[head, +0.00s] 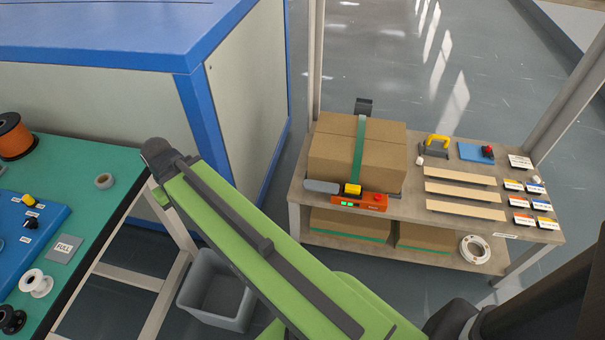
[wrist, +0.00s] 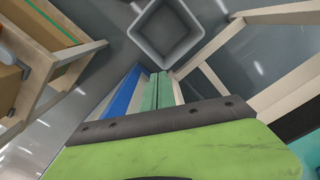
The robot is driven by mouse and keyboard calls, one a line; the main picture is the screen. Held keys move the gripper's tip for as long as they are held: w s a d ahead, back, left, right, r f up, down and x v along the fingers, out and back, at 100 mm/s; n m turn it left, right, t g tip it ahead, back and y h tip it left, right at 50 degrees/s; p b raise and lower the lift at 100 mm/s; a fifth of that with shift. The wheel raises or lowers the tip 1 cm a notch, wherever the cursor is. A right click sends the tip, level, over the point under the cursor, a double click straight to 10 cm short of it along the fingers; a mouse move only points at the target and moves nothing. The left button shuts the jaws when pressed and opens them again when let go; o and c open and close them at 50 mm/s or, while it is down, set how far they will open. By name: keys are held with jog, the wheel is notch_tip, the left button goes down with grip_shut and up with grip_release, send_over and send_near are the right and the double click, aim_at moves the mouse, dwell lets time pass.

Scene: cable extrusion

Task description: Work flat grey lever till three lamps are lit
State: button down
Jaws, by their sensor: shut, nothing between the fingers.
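The flat grey lever (head: 322,187) lies at the left end of an orange strapping tool (head: 373,201) at the front of a strapped cardboard box (head: 335,152). The tool has a yellow part (head: 353,189) on top. Two small green lamps (head: 346,205) look lit on its front; a third lit one cannot be made out. My gripper (wrist: 157,76) shows in the wrist view as two green fingers close together, shut and empty. It points down towards the floor near a grey bin, well away from the lever. In the head view my arm hides it.
The box stands on a wooden rack (head: 415,219) with slats, labels and a yellow-handled tool (head: 436,146). A green strap (head: 359,150) crosses the box. A green-topped bench (head: 80,170) is at left, the grey bin (head: 216,290) below. Open floor lies between bench and rack.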

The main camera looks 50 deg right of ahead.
jog(key=shift+w, duration=0.1)
notch_tip(320, 180, up, 2)
jog(key=n+t+y+p, duration=0.1)
jog(key=n+t+y, duration=0.15)
jog(key=n, duration=0.35)
send_over(306, 183)
jog(key=s+d, duration=0.2)
jog(key=s, duration=0.1)
jog(key=shift+s+r+t+h, duration=0.15)
jog(key=shift+r+t+h, duration=0.1)
jog(key=shift+h, duration=0.1)
jog(key=shift+f, duration=0.1)
jog(key=b+x, duration=0.9)
jog(key=s+b+x, duration=0.1)
jog(key=b+x, duration=0.3)
jog(key=x, duration=0.1)
jog(key=shift+d+f, duration=0.2)
jog(key=shift+d, duration=0.1)
jog(key=shift+r, duration=0.1)
